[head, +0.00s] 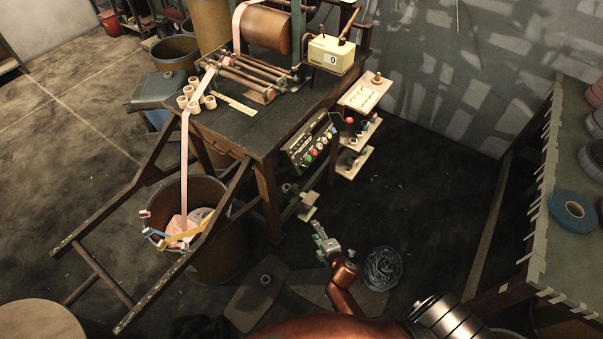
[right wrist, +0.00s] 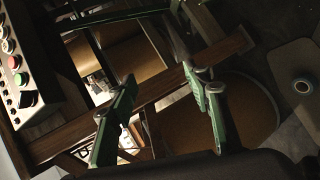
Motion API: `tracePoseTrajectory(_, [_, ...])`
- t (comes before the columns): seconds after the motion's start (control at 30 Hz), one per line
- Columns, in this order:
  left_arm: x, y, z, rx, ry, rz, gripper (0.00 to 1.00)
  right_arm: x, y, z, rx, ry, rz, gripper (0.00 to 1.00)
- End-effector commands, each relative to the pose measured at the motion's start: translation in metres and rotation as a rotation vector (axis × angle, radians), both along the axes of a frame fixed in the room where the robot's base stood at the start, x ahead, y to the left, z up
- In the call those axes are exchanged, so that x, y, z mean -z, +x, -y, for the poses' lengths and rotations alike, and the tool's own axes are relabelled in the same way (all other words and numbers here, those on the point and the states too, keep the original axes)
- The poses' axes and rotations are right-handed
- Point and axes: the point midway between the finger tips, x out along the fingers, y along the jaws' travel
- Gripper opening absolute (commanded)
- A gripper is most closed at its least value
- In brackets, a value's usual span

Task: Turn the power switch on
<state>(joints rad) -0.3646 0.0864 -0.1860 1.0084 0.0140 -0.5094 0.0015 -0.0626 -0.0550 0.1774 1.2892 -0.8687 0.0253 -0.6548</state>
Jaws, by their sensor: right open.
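A dark control box (head: 301,153) with coloured buttons and knobs hangs on the right side of the wooden machine table. In the right wrist view, the same control box (right wrist: 45,70) is at the left edge, its face showing white, green and red buttons and small dark knobs. I cannot tell which control is the power switch. My right gripper (head: 318,231) is below and slightly right of the box in the head view, apart from it. Its two green fingers (right wrist: 162,92) are spread with nothing held between them. My left gripper is not in view.
A bundle (head: 383,268) lies on the floor. A side table (head: 540,235) stands far right.

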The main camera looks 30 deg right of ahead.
Motion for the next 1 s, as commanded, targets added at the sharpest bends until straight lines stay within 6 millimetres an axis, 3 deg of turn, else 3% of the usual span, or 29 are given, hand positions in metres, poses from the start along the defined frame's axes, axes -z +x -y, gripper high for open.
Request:
tracePoseTrajectory(0.03, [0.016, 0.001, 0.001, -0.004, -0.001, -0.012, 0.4, -0.03, 0.029, 0.009, -0.045, -0.149, 0.075, 0.45])
tracePoseTrajectory(0.1, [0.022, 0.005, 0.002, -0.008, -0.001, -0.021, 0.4, -0.086, 0.058, 0.019, -0.097, -0.371, 0.157, 0.45])
tracePoseTrajectory(0.2, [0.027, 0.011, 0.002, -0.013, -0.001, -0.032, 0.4, -0.148, 0.077, 0.03, -0.132, -0.637, 0.223, 0.45])
tracePoseTrajectory(0.33, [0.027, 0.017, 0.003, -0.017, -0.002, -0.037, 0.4, -0.194, 0.085, 0.037, -0.147, -0.846, 0.252, 0.45])
tracePoseTrajectory(0.5, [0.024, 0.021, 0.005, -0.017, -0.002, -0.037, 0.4, -0.212, 0.097, 0.041, -0.15, -0.919, 0.259, 0.45])
tracePoseTrajectory(0.8, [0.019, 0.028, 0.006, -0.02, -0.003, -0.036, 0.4, -0.211, 0.141, 0.052, -0.147, -0.913, 0.258, 0.45])
tracePoseTrajectory(1.0, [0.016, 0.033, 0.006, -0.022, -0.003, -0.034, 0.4, -0.211, 0.159, 0.056, -0.148, -0.912, 0.257, 0.45])
